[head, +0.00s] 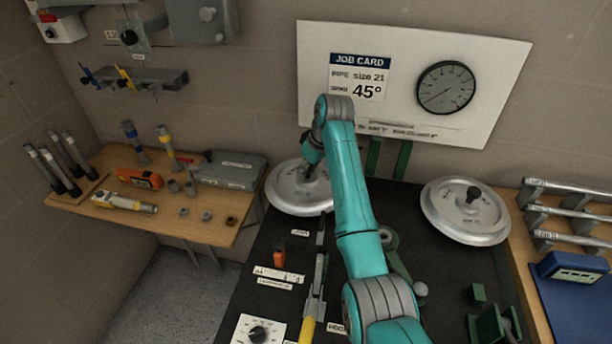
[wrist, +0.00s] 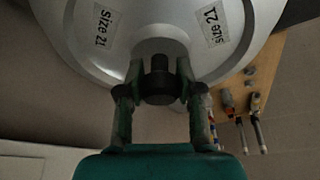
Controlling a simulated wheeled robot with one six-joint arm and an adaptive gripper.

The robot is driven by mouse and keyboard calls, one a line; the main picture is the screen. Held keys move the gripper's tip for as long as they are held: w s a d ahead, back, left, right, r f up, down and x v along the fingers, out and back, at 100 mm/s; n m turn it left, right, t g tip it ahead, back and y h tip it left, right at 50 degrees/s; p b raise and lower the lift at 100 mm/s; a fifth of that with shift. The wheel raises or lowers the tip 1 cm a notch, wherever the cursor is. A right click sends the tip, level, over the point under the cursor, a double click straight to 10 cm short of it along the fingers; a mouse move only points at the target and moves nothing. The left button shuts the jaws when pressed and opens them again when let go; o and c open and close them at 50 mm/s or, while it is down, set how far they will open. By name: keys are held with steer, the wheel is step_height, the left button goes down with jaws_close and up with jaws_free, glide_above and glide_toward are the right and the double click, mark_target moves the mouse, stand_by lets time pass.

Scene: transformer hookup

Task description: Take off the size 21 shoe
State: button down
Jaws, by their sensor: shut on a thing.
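The size 21 shoe (head: 290,199) is a round silver disc with a dark central knob, at the back left of the black bench in the head view. In the wrist view the shoe (wrist: 100,45) fills the top, with "Size 21" labels on its face. My gripper (wrist: 159,88) is shut on its black knob (wrist: 158,72), one finger on each side. In the head view my gripper (head: 311,168) is over the disc, partly hidden by my arm. I cannot tell whether the shoe rests on something or hangs free.
A second silver disc (head: 466,212) with a dark knob is at the back right. A job card board (head: 405,120) reads "Pipe size 21" and 45°. A wooden table (head: 218,232) at left holds tools. A rack (head: 565,211) and blue device (head: 575,268) stand at right.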

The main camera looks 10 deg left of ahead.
steer(key=shift+r, duration=0.45)
steer(key=c, duration=0.7)
jaws_free()
steer(key=shift+f, duration=0.1)
steer(key=shift+r, duration=2.6)
steer(key=shift+v, duration=3.75)
steer(key=shift+f, duration=0.1)
